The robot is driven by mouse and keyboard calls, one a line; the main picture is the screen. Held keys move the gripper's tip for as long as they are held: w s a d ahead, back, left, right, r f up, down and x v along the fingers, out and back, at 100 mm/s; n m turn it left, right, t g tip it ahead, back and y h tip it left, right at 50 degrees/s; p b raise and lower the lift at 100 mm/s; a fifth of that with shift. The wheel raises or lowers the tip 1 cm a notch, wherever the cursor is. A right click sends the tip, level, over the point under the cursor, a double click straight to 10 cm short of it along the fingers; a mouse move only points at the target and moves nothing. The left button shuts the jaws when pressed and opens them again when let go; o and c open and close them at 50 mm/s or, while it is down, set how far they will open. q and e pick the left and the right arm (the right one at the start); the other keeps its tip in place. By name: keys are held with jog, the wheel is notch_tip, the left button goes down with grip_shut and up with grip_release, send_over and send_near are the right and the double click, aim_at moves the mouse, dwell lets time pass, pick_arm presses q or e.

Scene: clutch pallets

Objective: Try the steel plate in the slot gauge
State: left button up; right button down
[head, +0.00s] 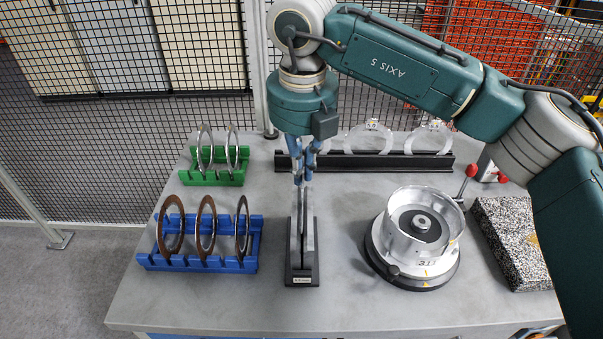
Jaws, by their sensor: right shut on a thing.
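The plate, seemingly a steel plate, lines up with the gauge's slot. How deep it sits in the slot I cannot tell. Two bright steel plates (237,161) stand in the green rack (206,178). The blue rack (190,264) holds two brownish plates (162,235) and a greyer one (238,238). My left gripper is not in view.
A round metal drum (399,246) on a dark base stands right of the gauge. A speckled stone block (513,245) is at the far right. A black rack (433,166) with clear rings is behind. A mesh fence (90,150) borders the table's back.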

jog(key=shift+s, duration=0.3)
jog(key=c, duration=1.8)
grip_release()
jog(key=shift+w+f, duration=0.2)
jog(key=shift+w, duration=0.1)
jog(key=shift+c, duration=0.2)
jog(key=shift+s, duration=0.2)
jog(key=shift+w, duration=0.1)
notch_tip(320, 180, up, 8)
jog(key=p, duration=0.4)
